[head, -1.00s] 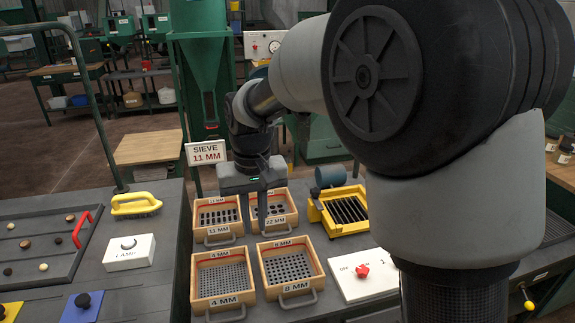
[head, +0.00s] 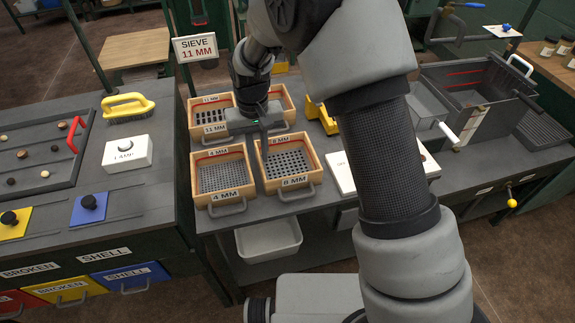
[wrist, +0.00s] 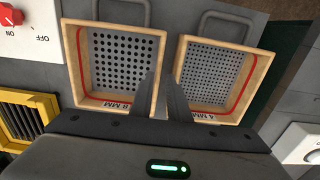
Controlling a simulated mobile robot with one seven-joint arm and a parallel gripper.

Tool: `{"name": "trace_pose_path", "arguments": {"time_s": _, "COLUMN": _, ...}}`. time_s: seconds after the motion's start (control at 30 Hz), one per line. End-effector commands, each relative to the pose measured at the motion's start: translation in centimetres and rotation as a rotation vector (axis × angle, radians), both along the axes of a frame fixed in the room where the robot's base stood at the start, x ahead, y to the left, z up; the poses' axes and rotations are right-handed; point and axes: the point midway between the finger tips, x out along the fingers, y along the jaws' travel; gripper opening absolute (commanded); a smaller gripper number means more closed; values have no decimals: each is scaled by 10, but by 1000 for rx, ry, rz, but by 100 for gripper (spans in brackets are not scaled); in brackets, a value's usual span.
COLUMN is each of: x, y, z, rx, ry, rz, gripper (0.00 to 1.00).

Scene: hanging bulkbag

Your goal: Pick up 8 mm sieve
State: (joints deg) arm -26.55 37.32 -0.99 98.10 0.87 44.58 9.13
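The 8 mm sieve (head: 289,162) is a wooden frame with a round-holed plate and a grey front handle. It sits in the front row of sieves, right of the 4 mm sieve (head: 222,177). My gripper (head: 264,150) points down at the back left part of the 8 mm sieve. In the wrist view the 8 mm sieve (wrist: 122,58) is on the left and the 4 mm sieve (wrist: 212,75) on the right. My gripper's fingers (wrist: 163,78) are a little apart, near the two facing walls, with nothing seen held. Contact cannot be told.
The 11 mm sieve (head: 212,116) and another sieve, partly hidden by my arm, stand behind. A sign (head: 195,47) reads "SIEVE 11 MM". A white switch box (head: 344,180) is right of the sieves. A white bin (head: 268,240) sits below the bench.

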Motion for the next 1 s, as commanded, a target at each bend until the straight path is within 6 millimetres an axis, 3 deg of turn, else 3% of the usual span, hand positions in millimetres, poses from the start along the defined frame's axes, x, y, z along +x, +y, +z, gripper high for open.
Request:
{"name": "trace_pose_path", "arguments": {"time_s": 0.17, "x": 0, "y": -1, "z": -9, "rx": -2, "ry": 2, "rz": 0, "gripper": 16}}
{"name": "trace_pose_path", "arguments": {"time_s": 0.5, "x": 3, "y": -3, "z": -53, "rx": -1, "ry": 1, "rz": 1, "gripper": 16}}
{"name": "trace_pose_path", "arguments": {"time_s": 0.73, "x": 4, "y": -2, "z": -55, "rx": 0, "ry": 0, "rz": 1, "gripper": 16}}
{"name": "trace_pose_path", "arguments": {"time_s": 0.83, "x": 4, "y": -2, "z": -55, "rx": 0, "ry": 0, "rz": 1, "gripper": 0}}
{"name": "trace_pose_path", "arguments": {"time_s": 1.0, "x": 4, "y": -2, "z": -54, "rx": 0, "ry": -1, "rz": 1, "gripper": 0}}
